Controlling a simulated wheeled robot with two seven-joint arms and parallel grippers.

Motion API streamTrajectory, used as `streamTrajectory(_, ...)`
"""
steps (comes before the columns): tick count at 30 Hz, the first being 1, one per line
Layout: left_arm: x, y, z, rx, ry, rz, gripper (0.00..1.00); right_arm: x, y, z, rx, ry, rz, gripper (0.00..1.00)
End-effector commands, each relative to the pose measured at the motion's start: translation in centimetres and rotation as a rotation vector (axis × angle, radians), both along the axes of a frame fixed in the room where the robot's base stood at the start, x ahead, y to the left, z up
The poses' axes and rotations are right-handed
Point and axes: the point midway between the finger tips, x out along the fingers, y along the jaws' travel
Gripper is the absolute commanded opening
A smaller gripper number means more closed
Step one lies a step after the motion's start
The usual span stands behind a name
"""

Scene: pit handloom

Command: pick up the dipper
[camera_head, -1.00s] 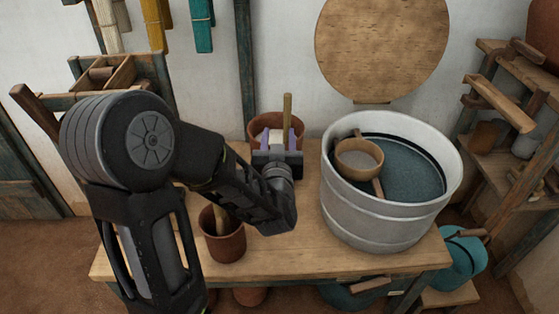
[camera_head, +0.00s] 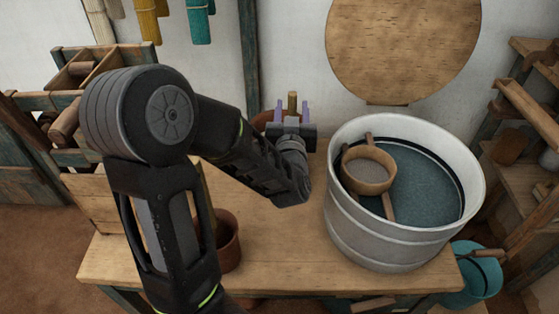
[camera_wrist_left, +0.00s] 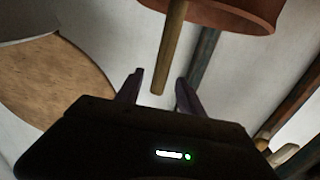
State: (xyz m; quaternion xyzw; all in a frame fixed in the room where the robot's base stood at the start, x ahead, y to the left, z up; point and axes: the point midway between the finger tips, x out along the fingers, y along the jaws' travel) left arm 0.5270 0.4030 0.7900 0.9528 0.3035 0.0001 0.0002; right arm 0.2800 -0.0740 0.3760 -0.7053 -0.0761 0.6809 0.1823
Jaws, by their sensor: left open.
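A wooden handle (camera_head: 292,101) stands up from a terracotta pot (camera_head: 262,120) at the back of the table. Its lower end is hidden, so I cannot tell whether it is the dipper's. My left gripper (camera_head: 292,112) is open, with its purple fingers either side of this handle in the head view. In the left wrist view the handle (camera_wrist_left: 172,50) hangs from the upside-down pot (camera_wrist_left: 235,12), its end between the open fingers; contact is not clear. A round wooden cup with a handle (camera_head: 368,170) sits in the grey tub (camera_head: 370,235). My right gripper is not in view.
Another terracotta pot (camera_head: 229,240) holding a stick stands at the front of the table (camera_head: 280,262), partly behind my left arm. A round wooden board (camera_head: 400,50) is on the back wall. Shelves stand at right. The table between front pot and tub is clear.

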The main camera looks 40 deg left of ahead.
Motion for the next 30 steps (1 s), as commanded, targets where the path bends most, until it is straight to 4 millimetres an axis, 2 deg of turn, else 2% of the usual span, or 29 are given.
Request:
streamTrajectory(3, 0.8, 0.6, 0.0, 0.001, 0.001, -0.001, 0.45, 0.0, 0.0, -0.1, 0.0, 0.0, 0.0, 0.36)
streamTrajectory(14, 1.2, 0.8, 0.0, 0.001, 0.0, -0.001, 0.45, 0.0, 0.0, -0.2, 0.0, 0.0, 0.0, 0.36)
streamTrajectory(24, 4.7, 3.4, 0.0, 0.001, -0.001, 0.0, 0.45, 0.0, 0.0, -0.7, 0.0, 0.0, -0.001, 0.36)
streamTrajectory(30, 5.1, 3.6, 0.0, 0.0, 0.0, -0.001, 0.45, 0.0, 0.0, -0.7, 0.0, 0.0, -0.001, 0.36)
